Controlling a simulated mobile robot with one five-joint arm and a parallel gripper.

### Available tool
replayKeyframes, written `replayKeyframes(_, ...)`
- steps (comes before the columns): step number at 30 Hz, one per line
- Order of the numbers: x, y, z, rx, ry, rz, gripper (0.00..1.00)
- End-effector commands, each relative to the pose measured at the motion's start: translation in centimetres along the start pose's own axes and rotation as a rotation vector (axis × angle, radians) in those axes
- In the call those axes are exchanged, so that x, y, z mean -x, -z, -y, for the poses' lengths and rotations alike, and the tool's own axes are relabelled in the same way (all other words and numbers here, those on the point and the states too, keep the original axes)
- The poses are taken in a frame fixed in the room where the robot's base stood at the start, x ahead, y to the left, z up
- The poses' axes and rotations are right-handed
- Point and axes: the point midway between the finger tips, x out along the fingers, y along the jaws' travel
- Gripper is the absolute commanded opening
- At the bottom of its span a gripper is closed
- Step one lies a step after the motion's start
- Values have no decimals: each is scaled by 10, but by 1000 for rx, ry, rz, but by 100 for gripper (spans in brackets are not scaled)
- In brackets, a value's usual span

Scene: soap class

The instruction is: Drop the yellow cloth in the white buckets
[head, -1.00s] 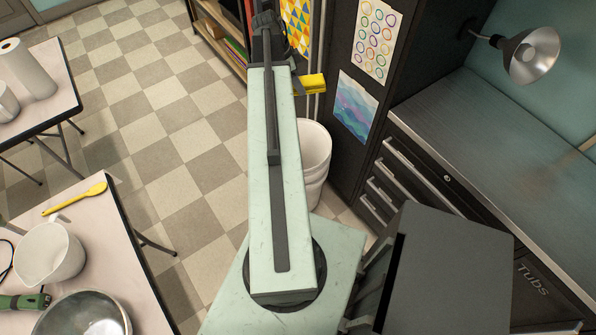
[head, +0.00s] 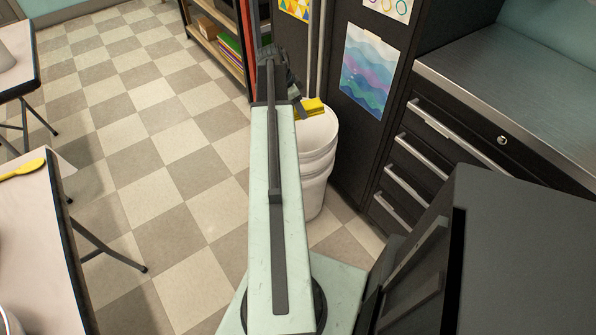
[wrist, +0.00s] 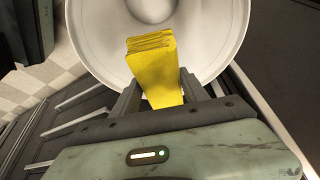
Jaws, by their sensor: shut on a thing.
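The yellow cloth (wrist: 152,65) is a folded, layered block between my gripper's fingers (wrist: 160,97) in the wrist view. My gripper is shut on it. In the head view the cloth (head: 309,107) shows just right of my arm's end, in front of the top of the white buckets (head: 316,170). The buckets look stacked and stand on the floor beside the dark cabinet. In the wrist view the round white bucket (wrist: 222,45) lies behind the cloth, its rim around it. My arm hides the buckets' left side in the head view. The height of the cloth over the rim is unclear.
Dark drawers with metal handles (head: 425,170) and a steel counter (head: 520,95) stand at the right. A shelf (head: 222,45) is at the back. A table with a yellow spoon (head: 22,169) is at the left. The checkered floor (head: 150,150) between is clear.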

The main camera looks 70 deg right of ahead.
Motion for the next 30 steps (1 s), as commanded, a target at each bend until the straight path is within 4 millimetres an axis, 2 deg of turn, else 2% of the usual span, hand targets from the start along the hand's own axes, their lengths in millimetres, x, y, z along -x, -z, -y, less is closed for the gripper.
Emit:
replayKeyframes(8, -9, -3, 0, 0, 0, 0, 20)
replayKeyframes(19, -54, -21, 0, -1, -1, 0, 20)
replayKeyframes(29, -55, -21, -1, -2, -1, 0, 20)
replayKeyframes(30, -55, -21, -1, -2, -1, 0, 63)
